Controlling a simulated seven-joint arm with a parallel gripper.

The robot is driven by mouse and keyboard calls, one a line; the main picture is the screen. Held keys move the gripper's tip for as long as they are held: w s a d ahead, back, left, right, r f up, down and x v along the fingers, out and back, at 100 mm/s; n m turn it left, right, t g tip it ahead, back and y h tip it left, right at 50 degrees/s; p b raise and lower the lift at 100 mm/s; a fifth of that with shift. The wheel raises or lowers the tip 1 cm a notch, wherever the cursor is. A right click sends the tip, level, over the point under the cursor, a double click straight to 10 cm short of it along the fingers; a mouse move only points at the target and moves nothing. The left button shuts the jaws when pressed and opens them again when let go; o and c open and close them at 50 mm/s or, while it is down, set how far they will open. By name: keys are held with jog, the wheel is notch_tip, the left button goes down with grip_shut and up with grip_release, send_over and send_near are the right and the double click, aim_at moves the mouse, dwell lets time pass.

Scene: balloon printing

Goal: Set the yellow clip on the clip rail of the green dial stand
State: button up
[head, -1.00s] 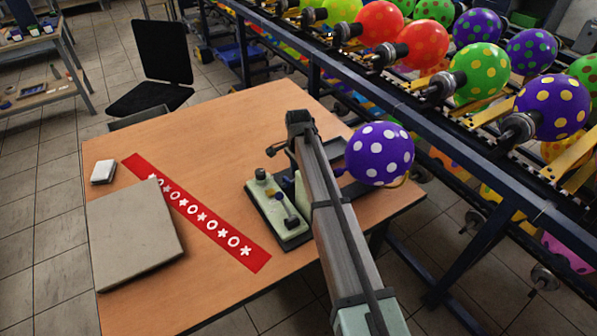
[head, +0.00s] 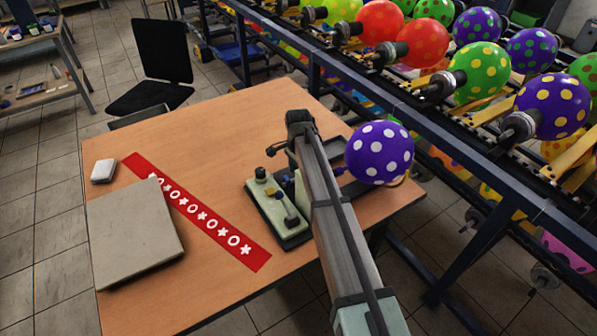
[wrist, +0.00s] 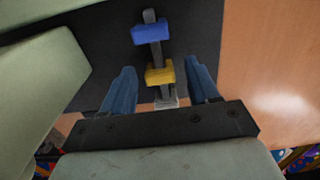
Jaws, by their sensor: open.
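The yellow clip (wrist: 159,75) sits on a narrow dark rail (wrist: 164,92) in the wrist view. A blue clip (wrist: 152,33) sits farther up the same rail. My gripper (wrist: 160,75) is open, with one blue finger on each side of the yellow clip and a gap on both sides. The pale green stand (head: 264,200) with dark knobs is on the table in the head view. Pale green surfaces (wrist: 40,75) fill the left of the wrist view. In the head view my arm hides the gripper's fingertips and the yellow clip.
The wooden table (head: 225,130) has free room at its far middle. A red patterned strip (head: 200,215), a grey slab (head: 135,235) and a small white block (head: 103,171) lie on the left. A purple dotted balloon (head: 380,152) is right of my arm, before the balloon line.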

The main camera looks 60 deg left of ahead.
notch_tip(320, 180, up, 14)
jog(key=shift+f, duration=0.15)
dwell(0.4)
jog(key=shift+w, duration=0.1)
